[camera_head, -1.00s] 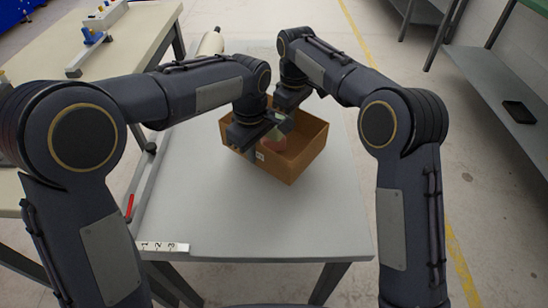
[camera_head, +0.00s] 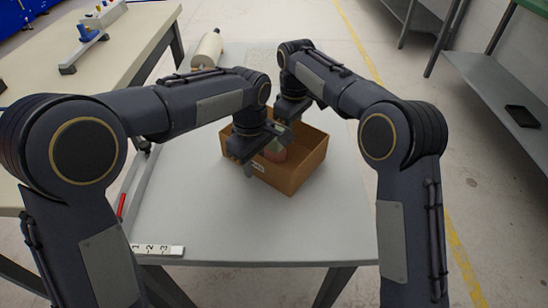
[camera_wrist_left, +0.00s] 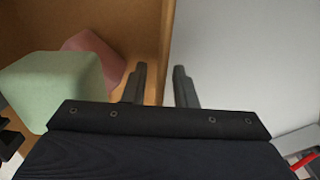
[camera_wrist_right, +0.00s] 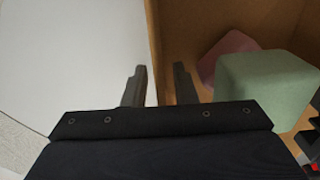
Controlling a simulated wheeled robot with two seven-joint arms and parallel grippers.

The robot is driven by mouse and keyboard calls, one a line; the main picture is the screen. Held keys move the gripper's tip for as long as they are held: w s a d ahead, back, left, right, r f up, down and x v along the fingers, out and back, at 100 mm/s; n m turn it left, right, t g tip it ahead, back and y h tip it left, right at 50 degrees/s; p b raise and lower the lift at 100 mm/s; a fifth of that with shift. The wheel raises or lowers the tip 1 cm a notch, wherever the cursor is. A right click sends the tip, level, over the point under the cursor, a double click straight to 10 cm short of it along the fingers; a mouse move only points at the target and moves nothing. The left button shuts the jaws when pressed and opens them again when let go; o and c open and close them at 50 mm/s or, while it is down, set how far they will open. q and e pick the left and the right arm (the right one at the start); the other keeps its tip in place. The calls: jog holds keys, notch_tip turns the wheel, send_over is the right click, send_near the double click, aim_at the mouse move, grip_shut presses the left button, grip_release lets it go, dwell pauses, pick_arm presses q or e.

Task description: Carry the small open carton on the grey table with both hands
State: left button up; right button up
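The small open carton (camera_head: 299,172) is brown and stands on the grey table (camera_head: 235,220). A pale green block (camera_wrist_left: 55,85) and a dull red block (camera_wrist_left: 95,52) lie inside it. My left gripper (camera_head: 246,166) is at the carton's left side. In the left wrist view its fingers (camera_wrist_left: 159,85) stand apart, with the carton wall between them. My right gripper (camera_head: 286,117) is at the far side, partly hidden by its own arm. In the right wrist view its fingers (camera_wrist_right: 160,85) are apart on either side of the opposite wall. Contact with the walls cannot be told.
A white numbered strip (camera_head: 158,251) lies at the table's near left edge. A pale roll (camera_head: 208,49) is at the far left. A beige bench (camera_head: 125,50) stands on the left and a grey shelf (camera_head: 490,80) on the right. The table's front is clear.

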pick_arm(q)
jog(key=shift+r, duration=0.1)
notch_tip(320, 180, up, 12)
jog(key=shift+f, duration=0.25)
jog(key=shift+r, duration=0.15)
pick_arm(e)
jog(key=shift+r, duration=0.25)
notch_tip(320, 180, up, 10)
jog(key=shift+a+r, duration=0.1)
jog(key=shift+r, duration=0.65)
